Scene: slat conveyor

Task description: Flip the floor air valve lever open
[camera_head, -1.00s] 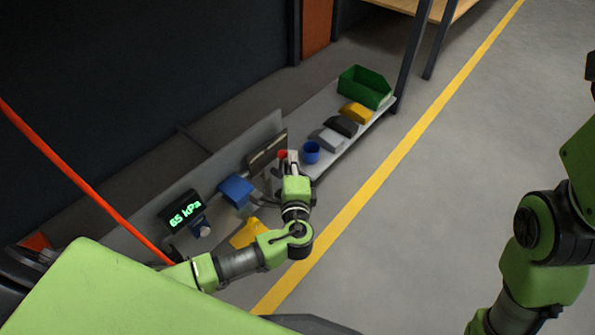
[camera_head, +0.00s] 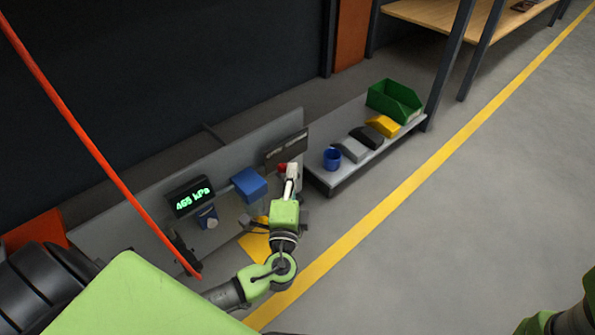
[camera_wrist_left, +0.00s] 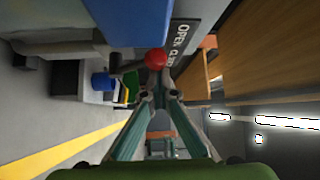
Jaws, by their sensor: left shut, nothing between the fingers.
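The valve lever's red knob (camera_head: 283,168) shows just below the left part of a dark label plate (camera_head: 286,150) on the grey panel. A gauge display (camera_head: 190,197) glows green and seems to read 465 kPa. My right gripper is out of view.
A blue box (camera_head: 249,185) is mounted on the panel, left of the knob. To the right, a low grey shelf (camera_head: 345,180) holds a blue cup (camera_head: 332,158), several blocks and a green bin (camera_head: 394,101). The floor beyond the yellow line (camera_head: 420,178) is clear.

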